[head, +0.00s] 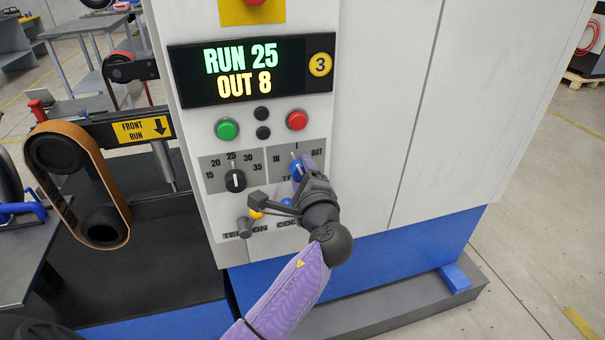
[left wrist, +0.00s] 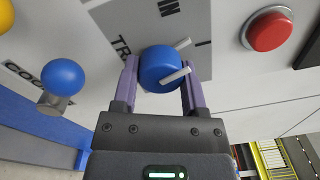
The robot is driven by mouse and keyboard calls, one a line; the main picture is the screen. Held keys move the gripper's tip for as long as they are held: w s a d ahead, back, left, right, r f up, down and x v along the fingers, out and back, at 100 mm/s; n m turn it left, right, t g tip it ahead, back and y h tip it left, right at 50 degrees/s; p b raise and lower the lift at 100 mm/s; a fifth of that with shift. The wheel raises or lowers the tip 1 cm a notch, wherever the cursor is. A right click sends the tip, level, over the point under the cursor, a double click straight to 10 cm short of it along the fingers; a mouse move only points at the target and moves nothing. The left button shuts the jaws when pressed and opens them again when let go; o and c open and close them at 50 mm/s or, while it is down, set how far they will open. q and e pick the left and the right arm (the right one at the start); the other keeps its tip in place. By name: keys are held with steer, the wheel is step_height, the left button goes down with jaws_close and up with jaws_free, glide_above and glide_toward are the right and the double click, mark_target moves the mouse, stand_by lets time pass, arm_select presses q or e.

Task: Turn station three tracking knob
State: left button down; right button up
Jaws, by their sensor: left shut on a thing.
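The blue tracking knob (head: 296,169) is on a grey plate marked IN, I and OUT, on the station three panel. My left gripper (head: 308,170) is shut on it, and its body hides part of the plate and lettering. In the left wrist view the purple fingers (left wrist: 160,82) stand on both sides of the round blue knob (left wrist: 158,66). Two white bars show there, one on the knob and one close beside it on the plate. The display (head: 240,70) reads RUN 25, OUT 8, beside a yellow 3 badge. My right gripper is not in view.
A black speed knob (head: 235,181) sits left of the tracking knob, with green (head: 227,130) and red (head: 297,120) buttons above. A yellow-tipped lever (head: 247,223) and a blue ball handle (left wrist: 62,76) are close below. A belt arm (head: 68,200) stands at left.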

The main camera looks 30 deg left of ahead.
arm_select(q)
steer(key=shift+c, duration=0.7)
jaws_free()
steer(key=p+v, duration=0.1)
steer(key=v, duration=0.9)
steer(key=shift+p, duration=0.4)
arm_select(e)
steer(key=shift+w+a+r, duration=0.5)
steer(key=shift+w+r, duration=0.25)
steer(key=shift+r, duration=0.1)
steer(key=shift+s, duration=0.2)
